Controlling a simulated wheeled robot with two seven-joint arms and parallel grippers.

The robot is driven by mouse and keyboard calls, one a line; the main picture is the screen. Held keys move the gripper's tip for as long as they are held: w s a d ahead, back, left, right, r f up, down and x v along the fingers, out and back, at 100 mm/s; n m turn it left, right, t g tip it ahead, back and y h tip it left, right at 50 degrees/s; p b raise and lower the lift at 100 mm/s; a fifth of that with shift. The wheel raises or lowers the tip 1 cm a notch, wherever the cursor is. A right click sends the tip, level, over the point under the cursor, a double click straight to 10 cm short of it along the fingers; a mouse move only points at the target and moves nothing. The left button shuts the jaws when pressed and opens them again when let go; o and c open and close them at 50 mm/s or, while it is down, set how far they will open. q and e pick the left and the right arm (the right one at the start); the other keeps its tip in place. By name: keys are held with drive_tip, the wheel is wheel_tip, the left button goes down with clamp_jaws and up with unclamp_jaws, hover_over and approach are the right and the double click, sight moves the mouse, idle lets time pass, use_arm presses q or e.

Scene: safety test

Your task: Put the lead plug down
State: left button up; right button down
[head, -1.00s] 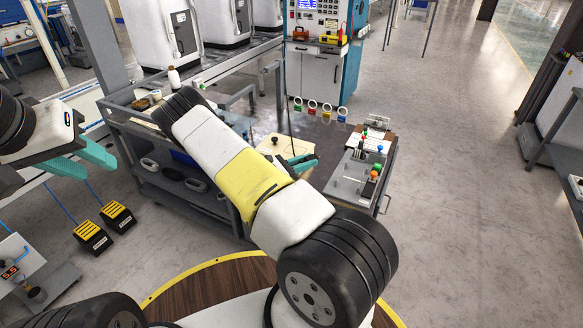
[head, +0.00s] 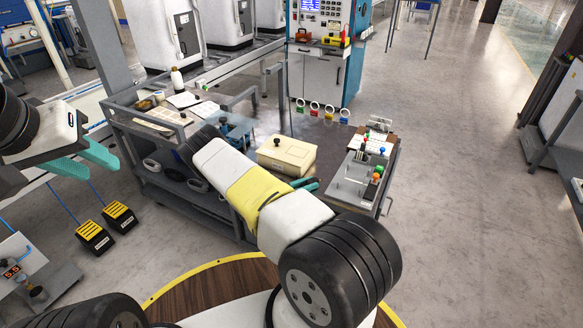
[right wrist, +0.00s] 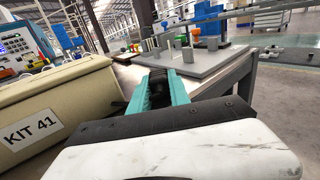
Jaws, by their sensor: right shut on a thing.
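My right gripper (right wrist: 158,88) is shut on a dark, ribbed piece, which I take to be the lead plug (right wrist: 155,92); it sits between the teal fingers in the right wrist view. In the head view only a bit of the teal right gripper (head: 308,184) shows past my arm, at the near right side of a cream box (head: 287,153). The plug is hidden there. In the right wrist view the box, marked KIT 41 (right wrist: 45,110), is just left of the fingers. My left gripper (head: 92,158) is open and empty, left of the bench.
A grey fixture plate (head: 352,184) with pegs and coloured knobs is on the bench's right end, ahead of the fingers in the right wrist view (right wrist: 215,62). A blue fixture (head: 232,128) and a white bottle (head: 177,80) stand farther left. Bare dark benchtop (head: 325,140) lies behind the box.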

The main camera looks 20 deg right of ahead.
drive_tip(key=shift+f, duration=0.15)
drive_tip(key=c, duration=1.2)
unclamp_jaws()
